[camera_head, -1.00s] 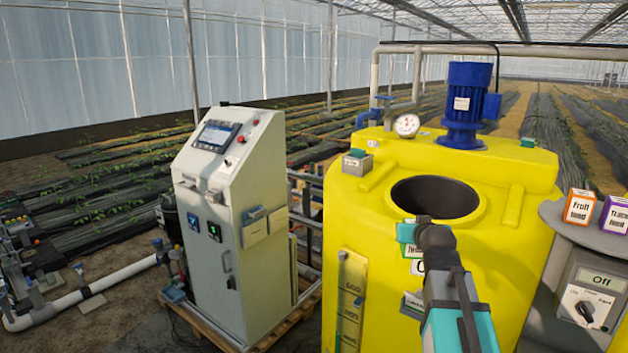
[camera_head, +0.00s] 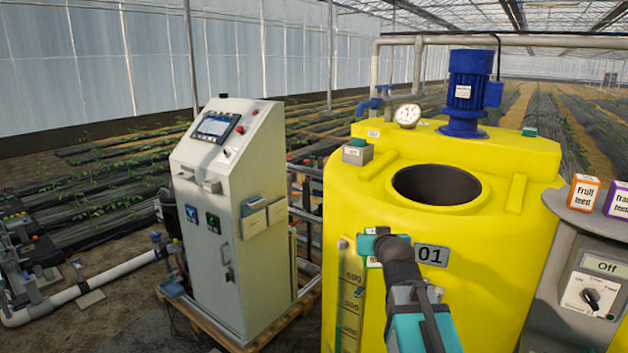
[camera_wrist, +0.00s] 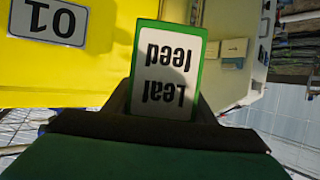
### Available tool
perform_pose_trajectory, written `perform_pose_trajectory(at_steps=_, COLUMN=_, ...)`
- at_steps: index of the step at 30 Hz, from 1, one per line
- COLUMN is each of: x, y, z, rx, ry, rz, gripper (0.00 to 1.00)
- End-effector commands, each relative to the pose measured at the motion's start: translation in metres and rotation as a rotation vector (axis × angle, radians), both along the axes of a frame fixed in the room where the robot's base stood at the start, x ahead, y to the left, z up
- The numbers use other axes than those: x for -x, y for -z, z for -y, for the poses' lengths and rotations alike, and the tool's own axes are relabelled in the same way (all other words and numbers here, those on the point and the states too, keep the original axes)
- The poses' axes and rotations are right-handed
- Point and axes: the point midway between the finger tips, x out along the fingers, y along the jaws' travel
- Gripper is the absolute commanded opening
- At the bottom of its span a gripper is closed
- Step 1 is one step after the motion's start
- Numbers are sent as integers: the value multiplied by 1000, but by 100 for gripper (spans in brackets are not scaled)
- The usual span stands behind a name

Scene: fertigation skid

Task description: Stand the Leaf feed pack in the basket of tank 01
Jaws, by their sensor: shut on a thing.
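The Leaf feed pack (camera_wrist: 165,70), white with green edges and black lettering, is in my gripper (camera_wrist: 165,112). Its lettering is upside down in the wrist view. In the head view my gripper (camera_head: 384,244) is in front of the yellow tank 01 (camera_head: 490,270), left of its 01 plate (camera_head: 431,255), and my arm hides most of the pack. The plate also shows in the wrist view (camera_wrist: 48,20). The round dark opening (camera_head: 437,186) in the tank top is above and right of my gripper. I cannot make out a basket.
A blue motor (camera_head: 468,92) and a pressure gauge (camera_head: 407,115) stand behind the opening. A grey control cabinet (camera_head: 225,220) is left of the tank. A Fruit feed pack (camera_head: 583,192) and a purple-edged pack (camera_head: 617,200) stand on a grey shelf at the right.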

Motion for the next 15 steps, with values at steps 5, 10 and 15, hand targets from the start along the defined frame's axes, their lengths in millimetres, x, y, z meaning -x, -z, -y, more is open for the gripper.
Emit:
perform_pose_trajectory(at_steps=5, x=0, y=27, z=0, rx=0, ry=0, rz=2, gripper=18)
perform_pose_trajectory(at_steps=10, x=0, y=43, z=0, rx=0, ry=0, rz=2, gripper=18)
perform_pose_trajectory(at_steps=15, x=0, y=51, z=0, rx=0, ry=0, rz=2, gripper=18)
